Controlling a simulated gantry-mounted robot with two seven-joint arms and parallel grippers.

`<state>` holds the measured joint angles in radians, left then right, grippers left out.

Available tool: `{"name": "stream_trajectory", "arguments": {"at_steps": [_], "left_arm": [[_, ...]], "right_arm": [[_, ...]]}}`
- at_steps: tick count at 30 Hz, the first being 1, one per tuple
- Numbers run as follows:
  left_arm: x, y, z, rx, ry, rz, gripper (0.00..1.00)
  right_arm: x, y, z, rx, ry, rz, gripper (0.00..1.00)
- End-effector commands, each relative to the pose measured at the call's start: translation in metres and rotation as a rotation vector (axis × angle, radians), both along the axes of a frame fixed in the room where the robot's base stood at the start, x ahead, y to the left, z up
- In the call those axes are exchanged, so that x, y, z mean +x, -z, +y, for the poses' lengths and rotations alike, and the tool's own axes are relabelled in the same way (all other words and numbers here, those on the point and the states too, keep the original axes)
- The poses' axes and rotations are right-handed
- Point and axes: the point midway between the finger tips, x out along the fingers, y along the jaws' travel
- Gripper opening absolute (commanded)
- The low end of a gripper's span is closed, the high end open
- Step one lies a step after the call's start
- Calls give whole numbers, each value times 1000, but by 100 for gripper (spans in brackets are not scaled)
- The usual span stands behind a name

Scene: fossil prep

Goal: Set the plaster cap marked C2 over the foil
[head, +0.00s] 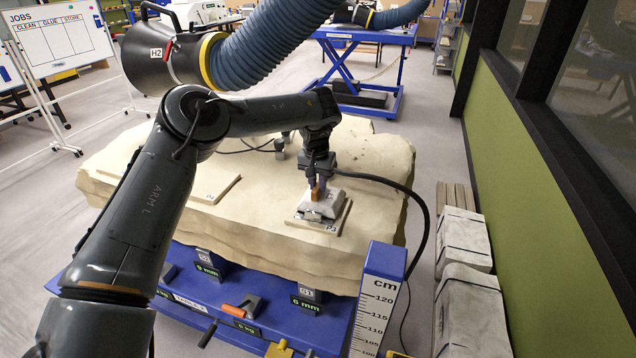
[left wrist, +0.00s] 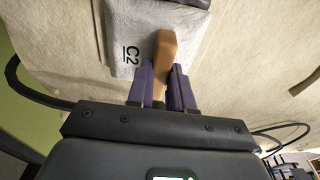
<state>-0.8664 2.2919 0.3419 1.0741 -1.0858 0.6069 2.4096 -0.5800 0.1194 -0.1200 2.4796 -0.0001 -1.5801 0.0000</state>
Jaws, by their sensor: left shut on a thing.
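The plaster cap marked C2 (head: 323,204) is a pale grey block with a brown grip on top. It is over a pale board labelled P3 (head: 343,218) near the right front of the stone slab; whether it touches the board I cannot tell. My left gripper (head: 317,188) comes down from above and is shut on the brown grip. In the left wrist view the C2 mark shows on the cap (left wrist: 125,28), and the grip stands between the purple fingers (left wrist: 162,78). I cannot make out any foil. My right gripper is not in view.
The big pale slab (head: 260,235) lies on a blue frame (head: 225,322). Another board (head: 216,190) lies on it at left. A blue extraction hose with a black hood (head: 165,55) hangs above. A black cable (head: 400,187) curves past the cap's right. Wrapped blocks (head: 465,240) stand along the green wall.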

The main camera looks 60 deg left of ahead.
Motion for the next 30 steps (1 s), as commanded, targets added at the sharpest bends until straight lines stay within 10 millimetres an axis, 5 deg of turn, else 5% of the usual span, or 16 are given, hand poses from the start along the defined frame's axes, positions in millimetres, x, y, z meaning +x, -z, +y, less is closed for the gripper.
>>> {"name": "stream_trajectory", "arguments": {"at_steps": [28,29,30], "left_arm": [[0,4,0,1,0,-1,0],[0,4,0,1,0,-1,25],[0,4,0,1,0,-1,31]], "right_arm": [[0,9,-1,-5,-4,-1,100],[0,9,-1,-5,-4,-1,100],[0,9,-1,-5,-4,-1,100]]}}
